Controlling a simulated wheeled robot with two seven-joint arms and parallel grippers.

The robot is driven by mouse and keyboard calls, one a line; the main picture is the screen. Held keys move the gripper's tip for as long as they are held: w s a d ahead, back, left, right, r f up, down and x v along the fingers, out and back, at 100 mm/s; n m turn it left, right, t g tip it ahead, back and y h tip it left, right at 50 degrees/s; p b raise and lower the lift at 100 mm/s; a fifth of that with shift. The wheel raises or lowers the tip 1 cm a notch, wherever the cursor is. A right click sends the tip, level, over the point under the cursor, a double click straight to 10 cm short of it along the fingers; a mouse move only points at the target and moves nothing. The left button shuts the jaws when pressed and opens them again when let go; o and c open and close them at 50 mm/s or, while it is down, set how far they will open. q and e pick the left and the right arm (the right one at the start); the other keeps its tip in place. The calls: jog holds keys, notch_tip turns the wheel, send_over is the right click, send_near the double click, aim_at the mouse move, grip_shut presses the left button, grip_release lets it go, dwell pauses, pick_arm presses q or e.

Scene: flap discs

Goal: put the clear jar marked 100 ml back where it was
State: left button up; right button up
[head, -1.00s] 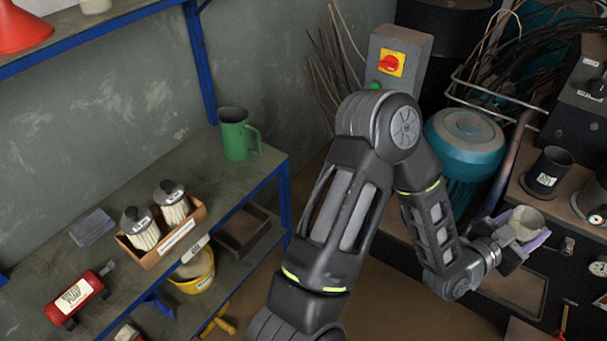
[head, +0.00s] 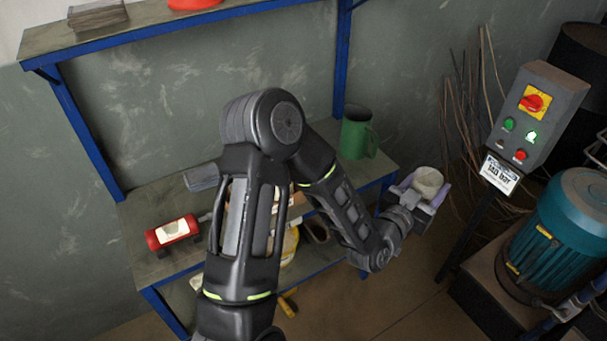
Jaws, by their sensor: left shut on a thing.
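My left gripper (head: 422,194) is shut on a small pale, clear-looking jar (head: 428,180). It holds the jar upright in the air, just off the right end of the blue-framed shelf unit. No 100 ml mark can be read on the jar at this size. My left arm hides the middle of the shelf top (head: 142,208), including most of the wooden box there. My right gripper is not in view.
A green mug (head: 356,134) stands at the right end of the shelf top. A red canister (head: 172,231) and a grey stack (head: 202,177) are on its left. A control box (head: 535,112) on a post and a teal motor (head: 572,235) stand to the right.

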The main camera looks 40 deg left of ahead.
pick_arm(q)
jog(key=shift+s+a, duration=0.1)
jog(key=shift+a, duration=0.3)
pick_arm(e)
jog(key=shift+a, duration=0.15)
